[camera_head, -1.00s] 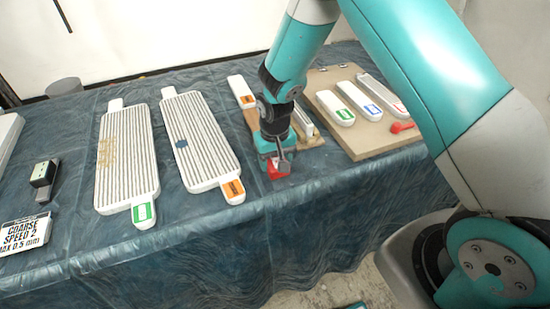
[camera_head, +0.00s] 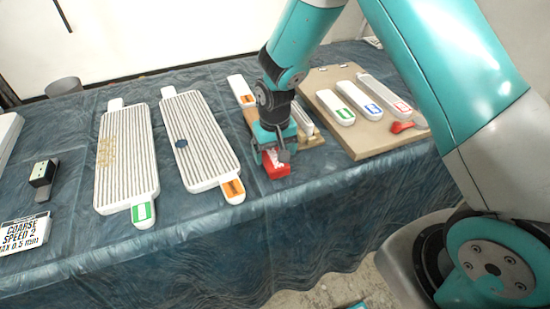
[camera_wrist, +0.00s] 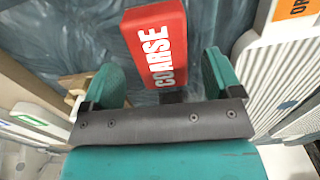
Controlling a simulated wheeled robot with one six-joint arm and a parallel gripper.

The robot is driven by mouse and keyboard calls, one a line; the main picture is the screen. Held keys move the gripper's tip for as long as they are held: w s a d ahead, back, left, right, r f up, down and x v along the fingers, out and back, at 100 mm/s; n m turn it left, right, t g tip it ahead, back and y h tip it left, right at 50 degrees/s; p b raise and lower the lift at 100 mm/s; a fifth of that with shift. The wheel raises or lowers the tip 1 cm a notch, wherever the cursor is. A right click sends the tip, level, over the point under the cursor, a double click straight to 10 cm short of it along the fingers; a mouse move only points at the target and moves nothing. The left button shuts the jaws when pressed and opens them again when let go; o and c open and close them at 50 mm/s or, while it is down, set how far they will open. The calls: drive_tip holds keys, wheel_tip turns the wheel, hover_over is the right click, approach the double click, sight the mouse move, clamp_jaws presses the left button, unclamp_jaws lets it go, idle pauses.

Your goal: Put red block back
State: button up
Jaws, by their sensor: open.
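The red block (camera_head: 277,170) lies near the front edge of the cloth-covered table, just below my gripper (camera_head: 272,152). In the wrist view the red block (camera_wrist: 157,45) shows white "COARSE" lettering on its face. My gripper (camera_wrist: 162,82) is open there, with one teal finger on each side. The block sits between and beyond the fingertips, nearer the right finger. I cannot tell whether either finger touches it.
Two ribbed white boards (camera_head: 126,155) (camera_head: 201,140) lie to the left. A wooden board (camera_head: 365,140) with several labelled white pieces and a red-handled item (camera_head: 402,127) is at right. Clear cloth lies in front of the block.

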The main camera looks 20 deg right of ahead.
sight(274, 159)
drive_tip(key=s+a+r+n+y, duration=0.1)
drive_tip(key=s+r, duration=0.2)
drive_tip(key=r, duration=0.5)
drive_tip(key=s+a+r+n, duration=0.1)
drive_tip(key=s+r, duration=0.2)
drive_tip(key=r, duration=0.6)
drive_tip(key=s+a+r+n+y, duration=0.1)
drive_tip(key=s+r+n, duration=0.1)
drive_tip(key=s, duration=0.7)
drive_tip(key=s+a+r+n+y, duration=0.1)
drive_tip(key=s+r+n+y, duration=0.1)
drive_tip(key=s+r, duration=0.3)
drive_tip(key=s+n, duration=0.1)
drive_tip(key=s, duration=0.3)
drive_tip(key=shift+s+a+r+b, duration=0.2)
drive_tip(key=shift+s+r+b, duration=0.1)
drive_tip(key=shift+s, duration=0.05)
